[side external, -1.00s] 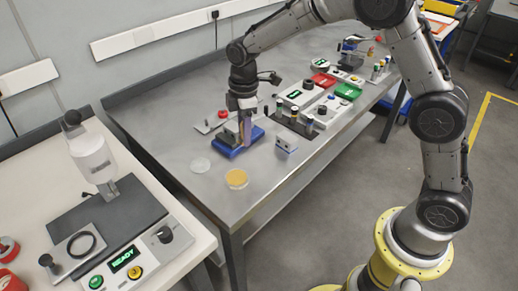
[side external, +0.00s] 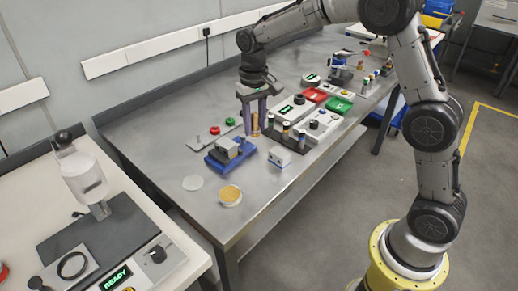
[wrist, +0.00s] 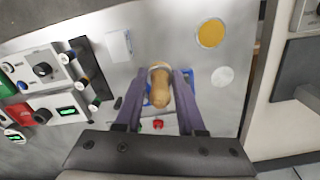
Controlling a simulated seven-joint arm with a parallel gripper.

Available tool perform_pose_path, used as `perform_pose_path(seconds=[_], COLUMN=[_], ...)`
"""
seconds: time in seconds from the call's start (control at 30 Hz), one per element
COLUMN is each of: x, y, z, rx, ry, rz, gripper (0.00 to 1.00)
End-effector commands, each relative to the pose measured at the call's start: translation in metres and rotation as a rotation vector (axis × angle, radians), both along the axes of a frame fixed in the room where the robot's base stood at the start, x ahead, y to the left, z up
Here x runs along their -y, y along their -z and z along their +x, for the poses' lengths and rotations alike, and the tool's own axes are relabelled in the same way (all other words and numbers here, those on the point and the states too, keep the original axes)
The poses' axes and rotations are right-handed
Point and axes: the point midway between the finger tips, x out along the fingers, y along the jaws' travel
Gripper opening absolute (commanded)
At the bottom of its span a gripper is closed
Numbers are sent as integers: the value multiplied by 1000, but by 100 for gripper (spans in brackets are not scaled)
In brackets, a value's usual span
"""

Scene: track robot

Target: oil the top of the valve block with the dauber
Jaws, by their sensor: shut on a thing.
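My gripper (side external: 255,118) is shut on the dauber (side external: 255,125), a tan, wood-coloured stick held upright. In the wrist view the dauber (wrist: 160,92) sits between the two purple-grey fingers, with its lower end hidden. A grey block (side external: 228,147), which looks like the valve block, sits in a blue fixture (side external: 217,165) on the bench. The gripper is behind and to the right of this block, apart from it. In the wrist view the blue fixture (wrist: 189,79) is partly hidden behind the dauber and fingers. The block's top is too small to show any oil.
A yellow-filled dish (side external: 230,195) and a pale disc (side external: 193,183) lie at the near bench end. A small white block (side external: 279,157) stands right of the fixture. A dark rack with cylinders (side external: 287,132) and control boxes are to the right. A plate with red and green knobs (side external: 210,137) is behind.

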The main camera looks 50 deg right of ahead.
Motion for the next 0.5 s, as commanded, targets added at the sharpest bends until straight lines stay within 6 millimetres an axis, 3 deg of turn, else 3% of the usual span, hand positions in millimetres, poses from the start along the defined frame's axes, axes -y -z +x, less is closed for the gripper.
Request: perform_pose_path(seconds=[0.2,0.5], x=[2,7], y=[-21,-20], z=[42,101], rx=[20,30], ry=[-28,-48], rz=[0,0], gripper=[0,0])
